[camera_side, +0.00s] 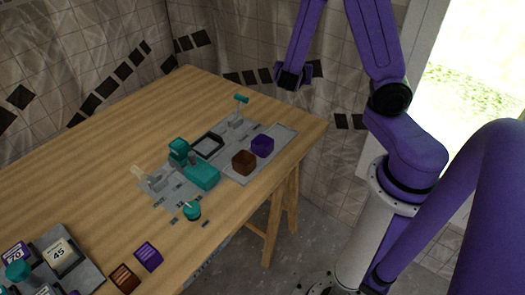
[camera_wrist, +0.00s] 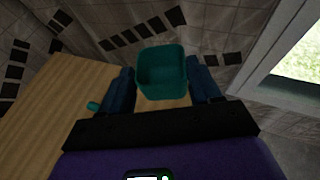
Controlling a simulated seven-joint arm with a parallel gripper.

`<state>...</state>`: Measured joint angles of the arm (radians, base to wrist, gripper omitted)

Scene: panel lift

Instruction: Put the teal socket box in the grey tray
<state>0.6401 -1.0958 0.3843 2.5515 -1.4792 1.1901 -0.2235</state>
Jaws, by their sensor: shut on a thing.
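A teal open-topped socket box (camera_wrist: 162,72) sits between the two fingers of my gripper (camera_wrist: 162,90) in the wrist view. The fingers are shut on its sides, and I look into its hollow. In the side view the end of my arm (camera_side: 293,75) is raised above the far right end of the table; the held box cannot be made out there. The grey tray (camera_side: 283,135) lies flat near the table's right end, holding a brown block (camera_side: 243,162) and a purple block (camera_side: 262,146). My gripper is apart from the tray.
A teal knob (camera_side: 192,210) stands in front. Another grey unit (camera_side: 85,262) is at lower left. The table's far left is clear.

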